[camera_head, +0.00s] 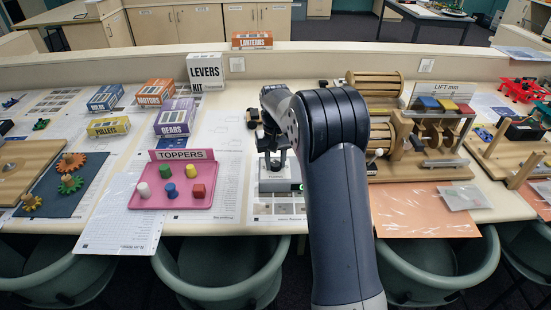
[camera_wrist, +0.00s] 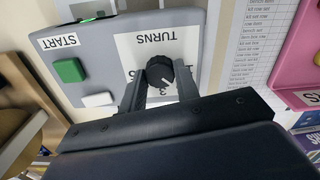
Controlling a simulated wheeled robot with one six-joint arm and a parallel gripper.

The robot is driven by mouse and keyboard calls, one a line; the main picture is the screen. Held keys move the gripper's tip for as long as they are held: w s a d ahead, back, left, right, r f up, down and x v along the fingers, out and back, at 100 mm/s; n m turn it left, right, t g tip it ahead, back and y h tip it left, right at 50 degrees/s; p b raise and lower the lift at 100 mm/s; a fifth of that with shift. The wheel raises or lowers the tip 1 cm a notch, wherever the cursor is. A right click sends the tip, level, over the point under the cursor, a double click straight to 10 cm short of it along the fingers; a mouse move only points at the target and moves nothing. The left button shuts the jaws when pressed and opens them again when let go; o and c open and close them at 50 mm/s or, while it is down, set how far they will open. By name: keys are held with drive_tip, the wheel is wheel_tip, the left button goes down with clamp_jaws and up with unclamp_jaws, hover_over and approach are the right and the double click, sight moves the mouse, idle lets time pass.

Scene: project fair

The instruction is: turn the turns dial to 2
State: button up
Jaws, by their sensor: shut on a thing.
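The turns dial (camera_wrist: 160,72) is a black ribbed knob with a white pointer line, on a white plate marked TURNS on a grey panel (camera_wrist: 103,52). In the wrist view the plate shows upside down. In the head view my arm covers most of the device (camera_head: 277,185), and the dial cannot be made out there.
A pink TOPPERS tray (camera_head: 150,200) with several coloured pegs stands left of the device. A wooden LIFT mechanism (camera_head: 415,165) stands right of my arm.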

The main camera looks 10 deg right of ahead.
sight(276, 163)
drive_tip(key=shift+m, duration=0.6)
drive_tip(key=o, duration=1)
wheel_tip(276, 163, up, 11)
drive_tip(key=shift+f, duration=0.1)
wheel_tip(276, 163, down, 11)
drive_tip(key=shift+r, duration=0.1)
idle(0.6)
drive_tip(key=shift+r, duration=0.1)
